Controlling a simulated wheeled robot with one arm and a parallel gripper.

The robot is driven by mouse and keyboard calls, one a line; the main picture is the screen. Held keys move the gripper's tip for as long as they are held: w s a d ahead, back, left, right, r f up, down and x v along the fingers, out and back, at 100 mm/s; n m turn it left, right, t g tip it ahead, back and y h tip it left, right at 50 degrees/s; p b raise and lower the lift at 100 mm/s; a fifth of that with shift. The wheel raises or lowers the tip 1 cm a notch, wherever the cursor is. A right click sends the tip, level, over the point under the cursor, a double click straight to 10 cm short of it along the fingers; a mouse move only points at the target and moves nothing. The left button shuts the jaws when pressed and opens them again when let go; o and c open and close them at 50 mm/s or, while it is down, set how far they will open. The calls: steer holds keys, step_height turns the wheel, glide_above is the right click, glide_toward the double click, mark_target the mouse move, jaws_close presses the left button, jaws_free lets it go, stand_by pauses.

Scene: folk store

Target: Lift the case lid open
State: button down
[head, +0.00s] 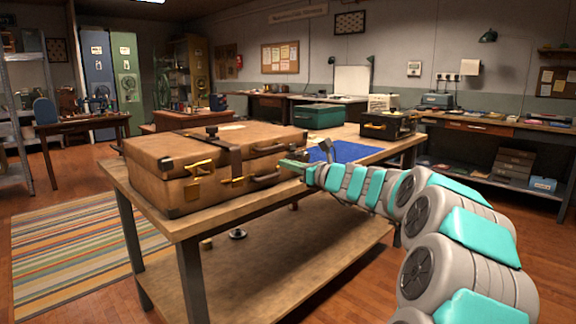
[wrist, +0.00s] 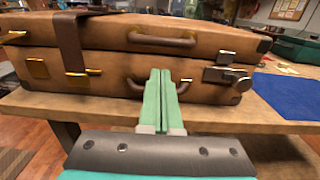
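A brown leather case (head: 216,165) lies flat and closed on the wooden workbench; it also shows in the wrist view (wrist: 105,69). Its lid (head: 200,147) sits down on the lower half. The front has brass latches, a strap (head: 235,160), a lid handle (wrist: 162,40) and a lower handle (wrist: 150,87). A silver latch (wrist: 226,75) is at the right end. My gripper (wrist: 160,75) has its two green fingers together, in front of the case's lower half near the lower handle. Whether the tips touch the case I cannot tell.
The workbench (head: 185,225) has a bare strip in front of the case. A blue mat (head: 345,152) lies to its right, with a black box (head: 388,126) and a green case (head: 316,116) beyond. A striped rug (head: 75,250) covers the floor at left.

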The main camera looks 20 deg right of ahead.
mark_target(265, 156)
steer(key=shift+p+x, duration=0.35)
steer(key=shift+x, duration=0.5)
stand_by(0.3)
steer(key=shift+w+a, duration=0.1)
steer(key=shift+w, duration=0.2)
steer(key=shift+w+a, duration=0.15)
steer(key=shift+w, duration=0.2)
steer(key=shift+w+a+p, duration=0.1)
steer(key=shift+w+p, duration=0.2)
steer(key=shift+p, duration=0.05)
steer(key=shift+x, duration=1.45)
steer(key=shift+s, duration=0.3)
steer(key=shift+r, duration=0.1)
steer(key=shift+r, duration=1.2)
steer(key=shift+r, duration=0.1)
